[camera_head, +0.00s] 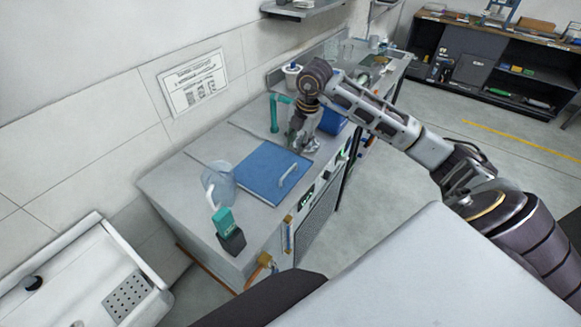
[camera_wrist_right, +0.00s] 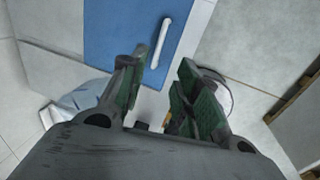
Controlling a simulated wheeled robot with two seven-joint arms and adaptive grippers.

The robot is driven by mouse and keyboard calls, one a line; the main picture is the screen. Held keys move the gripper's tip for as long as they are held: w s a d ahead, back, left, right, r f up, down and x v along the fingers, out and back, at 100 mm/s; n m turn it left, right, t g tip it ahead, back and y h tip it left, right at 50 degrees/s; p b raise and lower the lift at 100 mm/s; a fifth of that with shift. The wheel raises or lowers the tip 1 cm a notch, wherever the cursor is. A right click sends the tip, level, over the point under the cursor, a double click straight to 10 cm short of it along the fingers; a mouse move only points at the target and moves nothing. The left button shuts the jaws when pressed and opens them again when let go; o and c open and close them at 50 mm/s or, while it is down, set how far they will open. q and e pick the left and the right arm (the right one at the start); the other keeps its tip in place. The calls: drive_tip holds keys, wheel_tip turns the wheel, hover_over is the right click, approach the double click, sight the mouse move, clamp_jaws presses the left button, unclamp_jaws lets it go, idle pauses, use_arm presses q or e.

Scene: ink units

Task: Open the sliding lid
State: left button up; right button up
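The sliding lid (camera_head: 258,165) is a flat blue panel on top of the grey metal unit (camera_head: 175,180). A pale bar handle (camera_head: 290,178) stands near its right edge. My right gripper (camera_head: 308,146) is over the unit at the lid's far right corner, apart from the handle. In the right wrist view, the gripper (camera_wrist_right: 163,92) is open, with nothing between its green-padded fingers. The blue lid (camera_wrist_right: 105,32) and its handle (camera_wrist_right: 160,45) lie beyond the fingertips. I cannot tell whether the gripper touches the unit. My left gripper is not in view.
A clear jug (camera_head: 217,184) and a teal-and-black object (camera_head: 228,230) stand near the lid's left side. A teal pipe (camera_head: 274,113) and a blue container (camera_head: 332,121) are near my right gripper. A white sink (camera_head: 75,278) is at lower left.

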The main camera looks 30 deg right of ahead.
sight(290, 170)
drive_tip(key=shift+f, duration=0.15)
drive_tip(key=shift+w+a+f+p, duration=0.15)
drive_tip(key=shift+w+f+p, duration=0.2)
drive_tip(key=shift+f, duration=1.85)
drive_tip(key=shift+w+a+f+p, duration=0.25)
drive_tip(key=shift+w+f, duration=0.2)
drive_tip(key=shift+f, duration=1.8)
drive_tip(key=shift+w+a+f+p, duration=0.1)
drive_tip(key=shift+w+f+p, duration=0.25)
drive_tip(key=shift+f, duration=1.85)
drive_tip(key=shift+w, duration=0.1)
clamp_jaws()
